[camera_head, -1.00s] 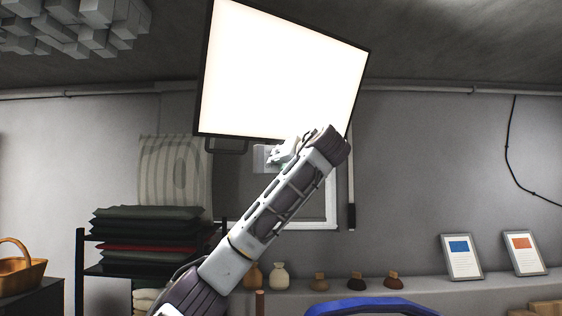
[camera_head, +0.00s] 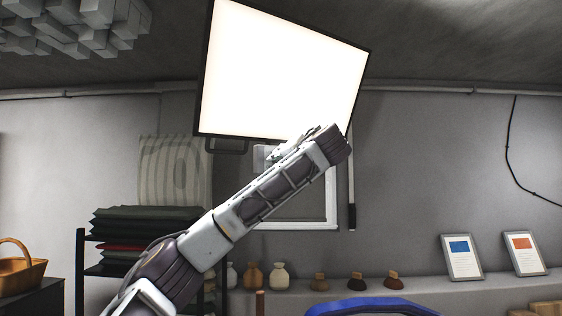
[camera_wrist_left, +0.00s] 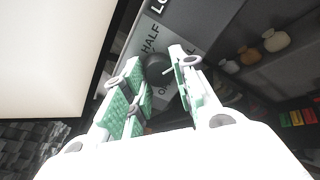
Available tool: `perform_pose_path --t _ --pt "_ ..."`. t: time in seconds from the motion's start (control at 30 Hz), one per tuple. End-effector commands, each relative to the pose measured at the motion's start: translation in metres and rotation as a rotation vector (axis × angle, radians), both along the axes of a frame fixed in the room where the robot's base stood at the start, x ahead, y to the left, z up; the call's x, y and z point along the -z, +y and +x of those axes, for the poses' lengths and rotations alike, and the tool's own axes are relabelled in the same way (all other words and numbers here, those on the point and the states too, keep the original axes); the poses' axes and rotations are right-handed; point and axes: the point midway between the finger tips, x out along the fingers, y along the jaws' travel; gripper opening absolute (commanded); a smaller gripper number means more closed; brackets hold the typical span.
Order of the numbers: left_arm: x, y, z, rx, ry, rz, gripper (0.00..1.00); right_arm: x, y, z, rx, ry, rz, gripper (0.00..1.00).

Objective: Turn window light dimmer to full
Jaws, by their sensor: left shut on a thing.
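The window light (camera_head: 280,70) is a large tilted panel in a black frame, glowing bright white; its edge also shows in the left wrist view (camera_wrist_left: 50,60). Below its lower edge is a pale dimmer plate (camera_head: 261,158), mostly hidden by my arm. In the left wrist view the plate (camera_wrist_left: 185,28) carries the word HALF and other, partly hidden lettering. A round dark knob (camera_wrist_left: 157,68) sits on it. My left gripper (camera_wrist_left: 156,63), with green-padded fingers, is shut on the knob. In the head view the gripper (camera_head: 285,150) is largely behind my wrist. My right gripper is out of view.
A shelf along the wall holds several small jars (camera_head: 278,276) and two framed cards (camera_head: 461,257). A dark rack with folded cloths (camera_head: 150,222) stands left, near a basket (camera_head: 22,272). A blue curved object (camera_head: 370,307) is at the bottom edge.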

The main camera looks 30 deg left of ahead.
Motion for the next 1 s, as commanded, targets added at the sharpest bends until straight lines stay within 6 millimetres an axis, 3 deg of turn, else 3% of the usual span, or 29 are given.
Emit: perform_pose_path --t 1.0 --pt "0.0011 0.0002 -0.0001 -0.003 0.228 0.124 0.04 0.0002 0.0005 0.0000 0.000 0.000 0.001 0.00"
